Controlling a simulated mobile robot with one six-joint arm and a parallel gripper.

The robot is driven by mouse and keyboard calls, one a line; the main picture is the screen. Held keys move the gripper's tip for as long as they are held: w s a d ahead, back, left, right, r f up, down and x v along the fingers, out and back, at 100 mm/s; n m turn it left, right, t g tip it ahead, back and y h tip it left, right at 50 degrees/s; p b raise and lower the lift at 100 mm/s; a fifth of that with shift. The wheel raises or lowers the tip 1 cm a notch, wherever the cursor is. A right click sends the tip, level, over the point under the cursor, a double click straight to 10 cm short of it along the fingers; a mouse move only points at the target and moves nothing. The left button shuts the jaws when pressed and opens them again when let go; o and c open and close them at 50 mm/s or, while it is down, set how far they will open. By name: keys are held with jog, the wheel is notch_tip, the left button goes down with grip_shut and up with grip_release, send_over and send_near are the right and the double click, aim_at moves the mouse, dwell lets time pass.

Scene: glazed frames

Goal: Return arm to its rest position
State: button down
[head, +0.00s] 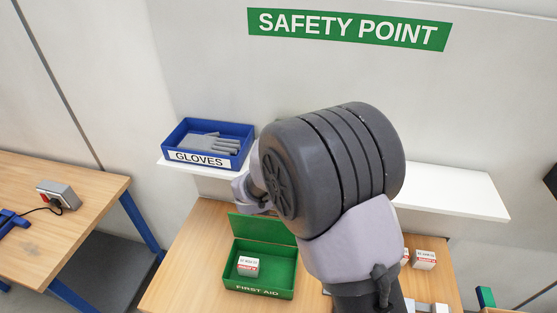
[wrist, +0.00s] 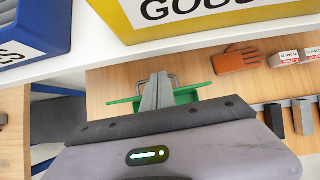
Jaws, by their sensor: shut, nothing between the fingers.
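My gripper (wrist: 157,92) shows in the wrist view with its two grey fingers together and nothing between them. It is over the wooden table, in front of the green first aid box (wrist: 200,92), which it partly covers. In the head view my arm rises in the middle and its thick dark joint hides part of the shelf and table; the fingers cannot be made out there. The green first aid box (head: 267,292) stands open on the table, lid up at the back, with a small white box (head: 248,266) inside.
A white shelf (head: 455,192) runs above the table (head: 190,262) and carries a blue gloves bin (head: 183,133). In the wrist view a yellow bin (wrist: 130,32) is close above the fingers. An orange glove (wrist: 236,60), small white boxes (wrist: 285,58) and dark blocks (wrist: 274,119) are at right.

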jog(key=s+d+m+g+h+b, duration=0.1)
jog(key=s+d+m+b, duration=0.4)
jog(key=d+m+b, duration=0.4)
jog(key=s+d+m+h+b, duration=0.1)
jog(key=s+d+m+b, duration=0.4)
jog(key=d+m+b, duration=0.4)
jog(key=s+a+f+m+y+b, duration=0.1)
jog(key=s+f+m+b, duration=0.3)
jog(key=s+m, duration=0.6)
jog(key=s+f+m+y+b, duration=0.3)
jog(key=s+m+b, duration=0.3)
jog(key=s+m, duration=0.3)
jog(key=shift+s+a+f+m+g+y+b, duration=0.3)
jog(key=shift+s+a+f+m+y+b, duration=0.15)
jog(key=shift+m, duration=0.65)
